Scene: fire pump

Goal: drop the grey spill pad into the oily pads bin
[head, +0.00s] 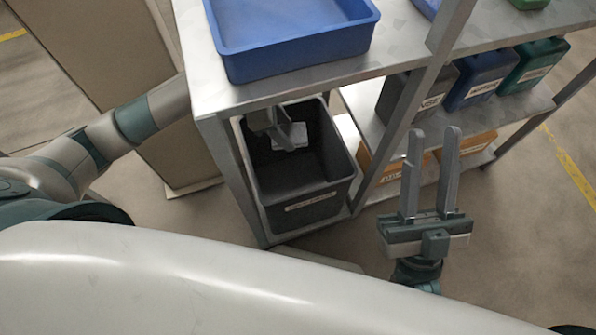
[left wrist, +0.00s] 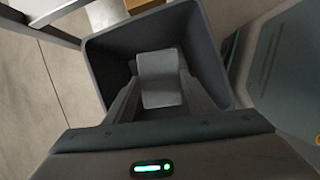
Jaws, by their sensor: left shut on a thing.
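The grey spill pad (head: 291,135) is a light grey square piece, held inside the mouth of a dark grey bin. The bin (head: 306,198) stands on the low shelf under the bench and has a label on its front, too small to read. My left gripper (head: 279,139) reaches under the bench top and is shut on the pad. In the left wrist view the pad (left wrist: 160,79) sits between the two fingers, over the opening of the bin (left wrist: 212,52). My right gripper (head: 432,160) is open and empty in front of the shelving, fingers pointing up.
A blue tray (head: 290,50) stands on the bench top just above my left gripper. Black, blue (head: 480,78) and green labelled bins stand on the right shelf, with orange bins (head: 466,148) below. A bench post (head: 413,95) stands between the dark bin and these.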

